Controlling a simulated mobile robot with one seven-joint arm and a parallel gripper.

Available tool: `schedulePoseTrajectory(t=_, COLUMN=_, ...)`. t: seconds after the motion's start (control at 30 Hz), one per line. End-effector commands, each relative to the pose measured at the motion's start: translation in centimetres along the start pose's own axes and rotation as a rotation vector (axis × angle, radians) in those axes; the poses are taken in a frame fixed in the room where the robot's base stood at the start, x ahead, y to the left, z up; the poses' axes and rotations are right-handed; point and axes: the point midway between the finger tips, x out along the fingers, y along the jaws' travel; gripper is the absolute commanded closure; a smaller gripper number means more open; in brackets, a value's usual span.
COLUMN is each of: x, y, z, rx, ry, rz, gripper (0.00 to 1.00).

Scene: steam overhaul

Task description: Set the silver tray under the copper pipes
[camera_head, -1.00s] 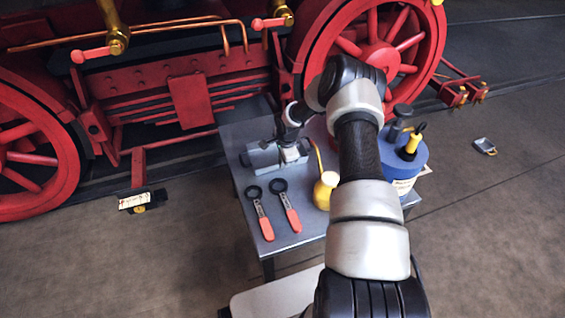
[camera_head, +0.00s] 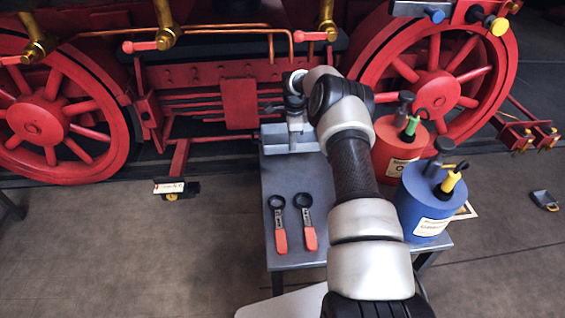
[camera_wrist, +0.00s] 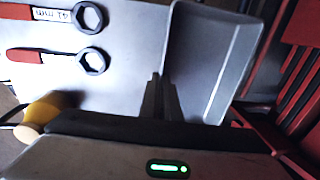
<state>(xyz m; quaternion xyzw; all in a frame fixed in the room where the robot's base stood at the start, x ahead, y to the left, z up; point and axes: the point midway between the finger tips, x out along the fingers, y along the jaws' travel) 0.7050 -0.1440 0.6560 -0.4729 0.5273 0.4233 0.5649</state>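The silver tray (camera_head: 277,140) is a shallow grey box at the back left corner of the metal table. In the wrist view the tray (camera_wrist: 212,55) fills the upper right, with its near wall by my fingers. My gripper (camera_head: 296,146) points down at the tray. In the wrist view my fingertips (camera_wrist: 158,78) are close together at the end of that wall and look closed on it. I cannot tell whether the tray is lifted off the table. The copper pipes (camera_head: 230,28) run along the red locomotive, above and behind the table.
Two red-handled wrenches (camera_head: 293,222) lie on the table (camera_head: 300,185). A red can (camera_head: 398,150) and a blue can (camera_head: 430,205) stand at its right. A small label stand (camera_head: 176,188) is on the floor at left.

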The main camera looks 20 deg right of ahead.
Motion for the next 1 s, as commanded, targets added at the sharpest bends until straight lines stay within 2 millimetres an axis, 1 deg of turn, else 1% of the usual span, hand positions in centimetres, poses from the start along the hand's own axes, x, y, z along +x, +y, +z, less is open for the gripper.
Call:
schedulePoseTrajectory(t=0.07, x=0.1, y=-0.1, z=0.1, rx=0.003, ry=-0.003, rz=0.004, gripper=1.0)
schedulePoseTrajectory(t=0.13, x=0.9, y=0.0, z=0.1, rx=0.004, ry=-0.004, rz=0.006, gripper=1.0)
schedulePoseTrajectory(t=0.37, x=5.1, y=0.4, z=0.1, rx=0.006, ry=-0.005, rz=0.005, gripper=1.0)
schedulePoseTrajectory(t=0.57, x=6.9, y=0.5, z=0.1, rx=0.005, ry=-0.004, rz=0.004, gripper=1.0)
schedulePoseTrajectory(t=0.7, x=9.1, y=0.8, z=0.1, rx=0.005, ry=-0.004, rz=0.005, gripper=1.0)
schedulePoseTrajectory(t=0.8, x=9.7, y=0.7, z=0.1, rx=0.005, ry=-0.004, rz=0.003, gripper=1.0)
schedulePoseTrajectory(t=1.0, x=9.5, y=0.7, z=0.1, rx=0.004, ry=-0.003, rz=0.002, gripper=1.0)
